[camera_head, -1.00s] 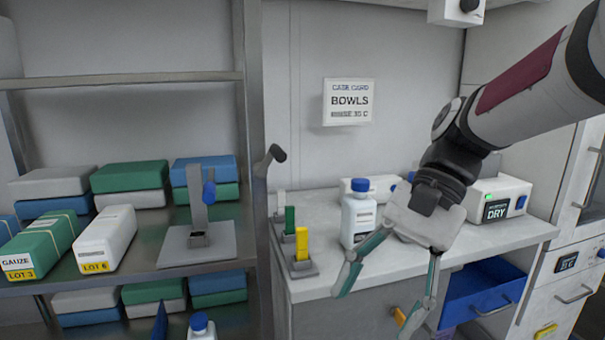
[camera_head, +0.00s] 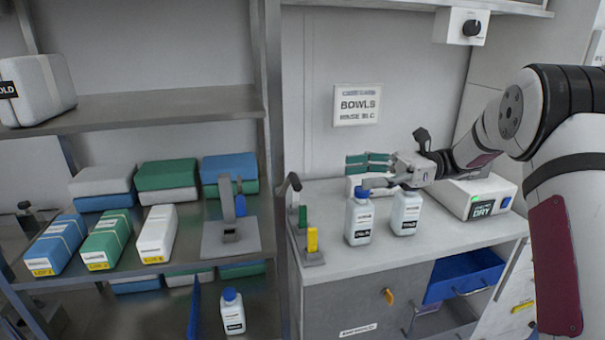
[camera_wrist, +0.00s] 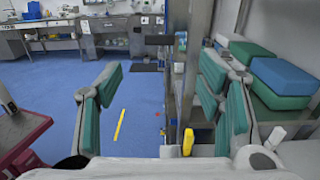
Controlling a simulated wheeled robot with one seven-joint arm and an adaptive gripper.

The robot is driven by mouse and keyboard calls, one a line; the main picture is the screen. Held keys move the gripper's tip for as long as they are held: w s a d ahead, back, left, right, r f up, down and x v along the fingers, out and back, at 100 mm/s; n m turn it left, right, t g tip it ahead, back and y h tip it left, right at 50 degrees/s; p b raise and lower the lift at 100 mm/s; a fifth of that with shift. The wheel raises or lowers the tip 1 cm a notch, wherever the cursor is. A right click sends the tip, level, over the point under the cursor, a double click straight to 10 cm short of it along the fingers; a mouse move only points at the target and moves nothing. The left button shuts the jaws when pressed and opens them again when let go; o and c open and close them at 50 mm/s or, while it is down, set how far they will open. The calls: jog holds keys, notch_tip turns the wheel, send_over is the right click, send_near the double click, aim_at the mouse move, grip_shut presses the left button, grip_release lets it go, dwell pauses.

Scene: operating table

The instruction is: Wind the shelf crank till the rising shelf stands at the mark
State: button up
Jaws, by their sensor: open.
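A dark-handled crank-like lever (camera_head: 292,183) stands at the shelf's right post, beside the counter; I take it for the shelf crank. A grey stand (camera_head: 230,238) with an upright and a blue handle (camera_head: 239,197) sits on the middle shelf (camera_head: 190,254). Which shelf rises, and where its mark is, I cannot tell. My gripper (camera_head: 358,172) is open and empty over the counter's back, pointing left, to the right of the lever and apart from it. In the wrist view its fingers (camera_wrist: 162,76) are spread wide.
Two white bottles, a blue-capped one (camera_head: 359,218) and another (camera_head: 405,212), stand near my gripper on the counter (camera_head: 335,258). A green and yellow holder (camera_head: 312,241) is at its left edge. Packs (camera_head: 157,232) fill the middle shelf. An open blue drawer (camera_head: 465,275) juts out.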

jog(key=p+x, duration=0.2)
jog(key=x, duration=1)
jog(key=shift+s+a, duration=0.15)
jog(key=shift+a, duration=0.15)
jog(key=c, duration=1)
